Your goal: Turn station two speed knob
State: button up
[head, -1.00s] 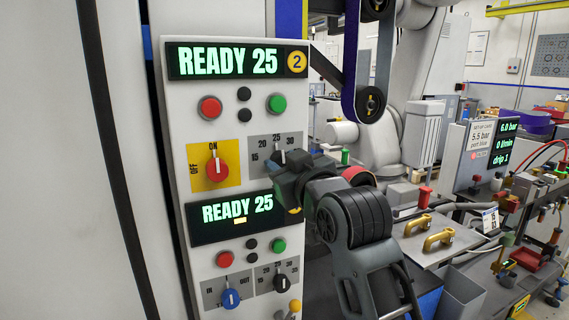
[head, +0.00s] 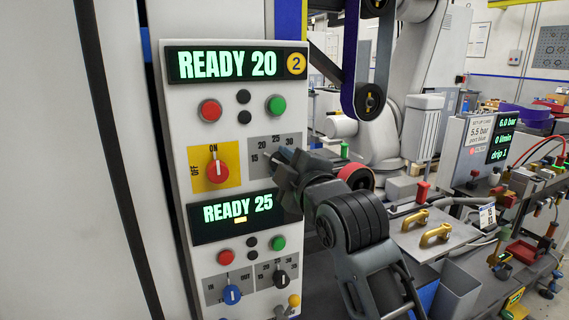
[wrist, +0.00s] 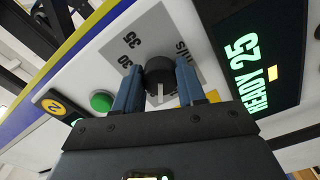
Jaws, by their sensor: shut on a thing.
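The station two speed knob is a dark round knob (wrist: 159,72) on a grey dial plate (head: 262,148) marked 15 to 35. In the wrist view it sits between the two blue fingers of my gripper (wrist: 158,92), which is shut on it. In the head view my gripper (head: 284,172) covers most of the knob and the right part of its scale. The station two display (head: 235,64) above reads READY 20, beside a yellow badge with a 2.
A red-and-yellow ON/OFF switch (head: 217,171) is left of the dial. Red (head: 210,110) and green (head: 276,105) buttons sit above. Below, a second display (head: 237,215) reads READY 25, with its own buttons, a blue knob (head: 232,294) and a black knob (head: 280,279).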

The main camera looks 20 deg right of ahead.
jog(key=shift+n, duration=2.3)
jog(key=o, duration=1.1)
jog(key=shift+c, duration=0.2)
jog(key=shift+s, duration=0.1)
jog(key=s+b, duration=0.1)
jog(key=s, duration=0.6)
jog(key=shift+s, duration=0.3)
